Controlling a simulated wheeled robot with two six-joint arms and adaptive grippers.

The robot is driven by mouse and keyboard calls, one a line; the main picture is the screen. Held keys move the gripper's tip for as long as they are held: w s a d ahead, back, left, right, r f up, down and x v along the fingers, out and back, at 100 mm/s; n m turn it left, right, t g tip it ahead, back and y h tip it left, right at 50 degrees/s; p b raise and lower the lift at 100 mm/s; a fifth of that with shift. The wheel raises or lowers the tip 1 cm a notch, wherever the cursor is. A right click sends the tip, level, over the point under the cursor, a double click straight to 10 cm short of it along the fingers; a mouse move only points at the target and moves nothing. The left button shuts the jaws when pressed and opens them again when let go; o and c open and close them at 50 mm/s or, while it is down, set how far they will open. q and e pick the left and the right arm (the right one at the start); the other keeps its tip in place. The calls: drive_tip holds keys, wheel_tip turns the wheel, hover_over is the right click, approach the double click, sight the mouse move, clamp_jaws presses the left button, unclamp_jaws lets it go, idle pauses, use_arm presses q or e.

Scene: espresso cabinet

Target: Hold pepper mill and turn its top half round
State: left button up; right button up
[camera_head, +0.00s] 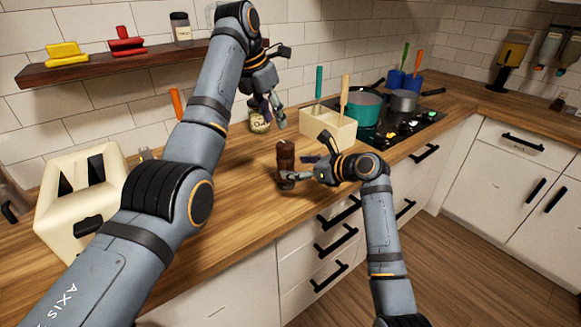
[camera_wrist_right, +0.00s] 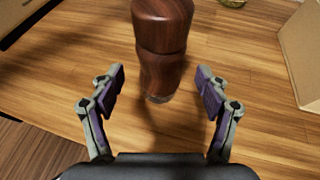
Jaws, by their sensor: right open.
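The pepper mill (camera_head: 286,160) is dark brown wood and stands upright on the counter near its front edge. In the right wrist view the mill (camera_wrist_right: 162,45) stands ahead of my right gripper (camera_wrist_right: 158,88), between the lines of its two fingers. My right gripper (camera_head: 302,168) is open, its fingers on either side of the mill's lower part, without clear contact. My left gripper (camera_head: 272,114) is in the air above and behind the mill, apart from it. Its fingers look spread, with nothing seen between them.
A cream utensil box (camera_head: 328,130) stands right of the mill, near the hob (camera_head: 400,128) with a teal pot (camera_head: 358,108). A jar (camera_head: 260,122) stands behind my left gripper. A cream toaster (camera_head: 80,195) is at left. The counter left of the mill is clear.

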sight(293, 167)
drive_tip(key=shift+x, duration=2.2)
